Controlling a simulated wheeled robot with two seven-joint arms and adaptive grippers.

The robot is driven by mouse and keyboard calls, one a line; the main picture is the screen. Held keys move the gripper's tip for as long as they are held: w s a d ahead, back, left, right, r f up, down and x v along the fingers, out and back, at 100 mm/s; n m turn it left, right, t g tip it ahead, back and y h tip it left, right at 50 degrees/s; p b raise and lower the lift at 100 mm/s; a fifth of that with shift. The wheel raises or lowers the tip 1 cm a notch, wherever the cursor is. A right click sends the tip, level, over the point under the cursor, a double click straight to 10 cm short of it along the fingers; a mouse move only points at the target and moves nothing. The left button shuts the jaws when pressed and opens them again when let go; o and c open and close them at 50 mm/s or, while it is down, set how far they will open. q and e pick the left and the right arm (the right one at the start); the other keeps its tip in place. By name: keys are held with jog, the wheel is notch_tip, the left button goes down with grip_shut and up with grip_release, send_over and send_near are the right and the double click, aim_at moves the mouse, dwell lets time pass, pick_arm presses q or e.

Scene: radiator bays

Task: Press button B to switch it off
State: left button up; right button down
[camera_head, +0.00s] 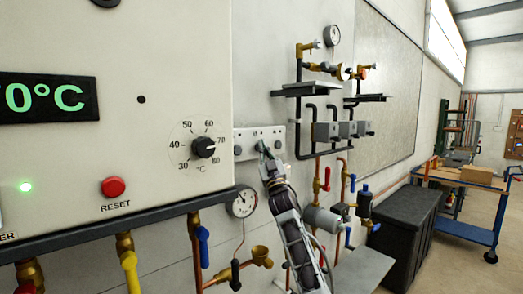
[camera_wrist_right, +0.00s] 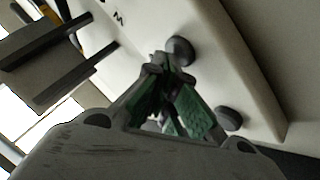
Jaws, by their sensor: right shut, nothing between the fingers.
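A pale button plate (camera_head: 247,137) is fixed to the wall right of the large boiler panel. It carries small dark round buttons. Their labels are too small to read in the head view, so I cannot tell which is button B. My right gripper (camera_head: 264,147) is shut and empty, with its tips at the plate, over or close to its middle. In the right wrist view the fingertips (camera_wrist_right: 158,62) are beside one dark round button (camera_wrist_right: 181,50); I cannot tell if they touch it. Another round button (camera_wrist_right: 230,118) shows lower right. My left gripper is not in view.
The boiler panel (camera_head: 160,60) has a dial (camera_head: 203,147), a red reset button (camera_head: 113,187) and a lit green lamp (camera_head: 26,187). A gauge (camera_head: 242,202) and valves sit below. Pipes and grey boxes (camera_head: 326,132) are to the right. A black chest (camera_head: 402,235) stands on the floor.

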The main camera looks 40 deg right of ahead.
jog(key=shift+s+f, duration=0.1)
jog(key=shift+s, duration=0.3)
dwell(0.4)
jog(key=shift+s+d+p, duration=0.15)
jog(key=shift+s+p, duration=0.05)
jog(key=shift+s, duration=1.3)
jog(key=shift+s+d+p, duration=0.1)
jog(key=shift+s+p, duration=0.1)
jog(key=shift+s, duration=1.25)
